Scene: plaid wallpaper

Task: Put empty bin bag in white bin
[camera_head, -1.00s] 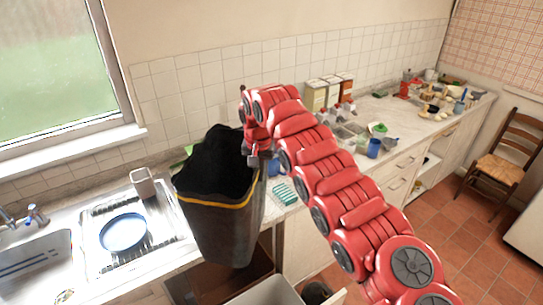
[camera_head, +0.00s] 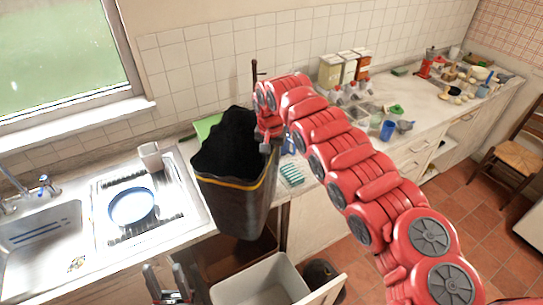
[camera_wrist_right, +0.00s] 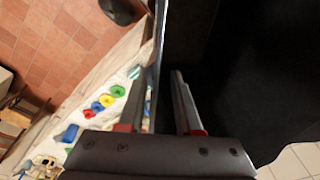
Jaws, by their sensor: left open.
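The black bin bag (camera_head: 234,195), with a yellow band round it below the gathered top, hangs upright at the counter's front edge. My right gripper (camera_head: 268,140), on the red arm from the right, is at its upper right rim. In the right wrist view, the fingers (camera_wrist_right: 162,85) straddle the rim of the bag (camera_wrist_right: 230,80) and appear shut on it. My left gripper (camera_head: 168,287) is open and empty at the bottom edge, left of the bin.
A white cup (camera_head: 150,156) and a sponge (camera_head: 291,174) are near the bag. Jars and dishes crowd the right counter. A dark round object (camera_head: 322,280) stands right of the bin.

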